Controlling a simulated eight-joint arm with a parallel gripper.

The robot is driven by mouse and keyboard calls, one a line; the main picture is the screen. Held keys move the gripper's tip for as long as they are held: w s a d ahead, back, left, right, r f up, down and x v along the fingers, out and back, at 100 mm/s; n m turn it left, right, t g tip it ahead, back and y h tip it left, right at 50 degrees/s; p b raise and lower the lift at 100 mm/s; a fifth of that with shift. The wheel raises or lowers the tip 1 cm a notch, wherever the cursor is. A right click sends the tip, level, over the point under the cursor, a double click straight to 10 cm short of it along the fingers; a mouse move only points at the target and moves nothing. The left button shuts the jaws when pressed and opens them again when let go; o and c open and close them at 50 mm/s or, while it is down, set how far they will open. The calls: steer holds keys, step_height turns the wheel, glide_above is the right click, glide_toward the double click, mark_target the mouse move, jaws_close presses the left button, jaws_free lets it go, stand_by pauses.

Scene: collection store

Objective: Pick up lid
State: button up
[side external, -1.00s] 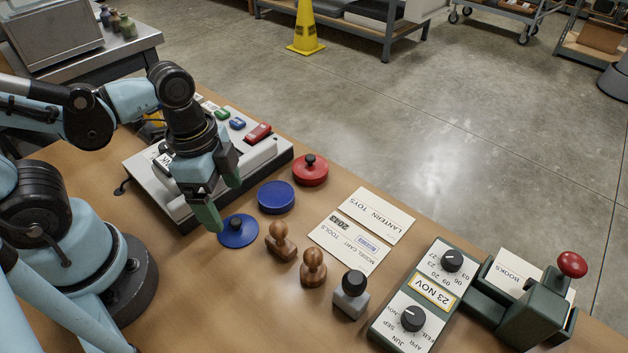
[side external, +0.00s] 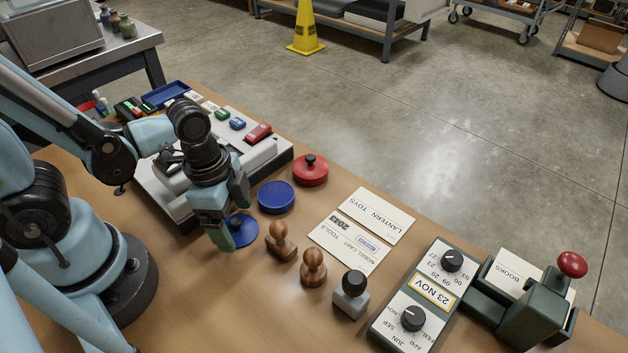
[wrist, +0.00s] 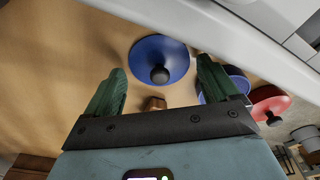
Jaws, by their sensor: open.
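A flat blue lid (side external: 242,232) with a black knob lies on the table beside the grey-white machine. My gripper (side external: 230,216) is open and empty, pointing down over the lid and partly hiding it in the side view. In the wrist view the blue lid (wrist: 150,50) with its black knob shows between and beyond the two green fingers of my gripper (wrist: 162,68). The fingers look apart from the knob. A round blue tin (side external: 276,197) without a knob stands close by. A red tin (side external: 310,172) with a black-knobbed lid stands behind it.
The grey-white machine (side external: 262,158) is close behind my gripper. Two wooden stamps (side external: 281,242) and a grey stamp (side external: 350,297) stand right of the lid. Paper cards (side external: 348,246), a green date box (side external: 425,300) and a red-knobbed press (side external: 530,305) are farther right.

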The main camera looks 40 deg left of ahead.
steer(key=shift+f, duration=0.25)
steer(key=c, duration=1.1)
